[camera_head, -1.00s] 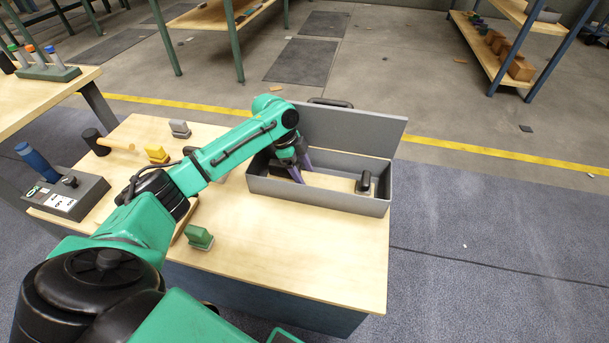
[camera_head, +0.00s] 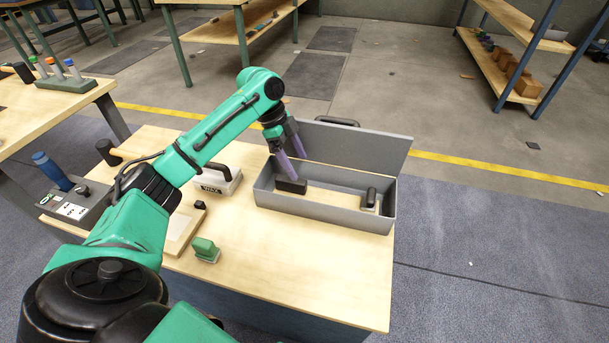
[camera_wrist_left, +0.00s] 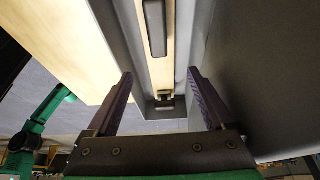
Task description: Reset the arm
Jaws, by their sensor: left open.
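My left gripper (camera_head: 294,164) is over the left part of a grey open box (camera_head: 325,212) on the table. Its purple fingers are apart and empty in the left wrist view (camera_wrist_left: 160,74). A dark block (camera_head: 291,187) lies in the box below the fingers; it also shows in the left wrist view (camera_wrist_left: 155,28), apart from the fingers. A second dark-handled item (camera_head: 370,198) is at the box's right end. My right gripper is not in view.
The box's raised lid (camera_head: 355,145) stands behind the gripper. A green stamp-like item (camera_head: 205,249), a white block marked WAX (camera_head: 218,181), a wooden frame (camera_head: 184,228) and a grey control box (camera_head: 75,207) are on the table. The table's front right is clear.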

